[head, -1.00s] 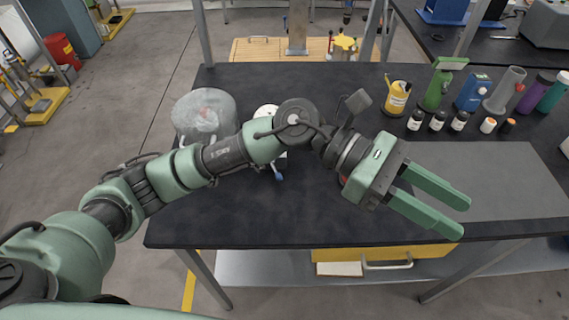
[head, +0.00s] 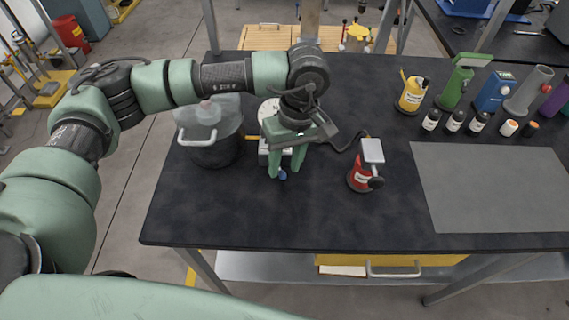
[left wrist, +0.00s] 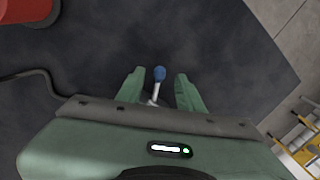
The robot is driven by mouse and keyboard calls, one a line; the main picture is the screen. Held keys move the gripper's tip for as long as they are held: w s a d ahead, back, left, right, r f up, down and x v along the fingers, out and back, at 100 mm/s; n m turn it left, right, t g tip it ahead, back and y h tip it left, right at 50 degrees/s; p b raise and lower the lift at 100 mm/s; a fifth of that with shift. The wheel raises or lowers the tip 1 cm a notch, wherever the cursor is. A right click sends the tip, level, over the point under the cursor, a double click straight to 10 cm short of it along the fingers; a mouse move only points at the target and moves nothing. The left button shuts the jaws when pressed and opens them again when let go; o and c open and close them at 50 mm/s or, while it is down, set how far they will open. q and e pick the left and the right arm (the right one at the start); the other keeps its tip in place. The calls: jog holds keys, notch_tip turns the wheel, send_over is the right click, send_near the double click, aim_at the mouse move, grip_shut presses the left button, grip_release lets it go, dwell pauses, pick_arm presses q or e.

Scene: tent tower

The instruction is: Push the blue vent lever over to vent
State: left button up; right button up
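The vent lever is a light rod with a blue knob (head: 282,175). It stands out from the front of a small white device (head: 264,155), most of which my left gripper hides. My left gripper (head: 285,174) points down with its green fingers open, one on each side of the lever. In the left wrist view the blue knob (left wrist: 159,73) shows between the two fingertips (left wrist: 160,74), with a gap on both sides. The fingers do not visibly touch it. My right gripper is not in view.
Bottles and tools line the back right, behind a grey mat (head: 490,190). The table front is clear.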

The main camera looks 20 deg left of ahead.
pick_arm(q)
jog(key=shift+s+f, duration=0.1)
jog(key=shift+f, duration=0.7)
grip_shut()
jog(key=n+b, duration=0.1)
jog(key=b, duration=0.2)
jog(key=shift+w+d+f+n, duration=0.25)
jog(key=shift+w+n, duration=0.1)
jog(key=shift+n, duration=0.05)
jog(key=shift+r+b, duration=0.1)
jog(key=shift+b, duration=0.2)
jog(key=shift+r+n, duration=0.2)
jog(key=shift+n, duration=0.1)
grip_release()
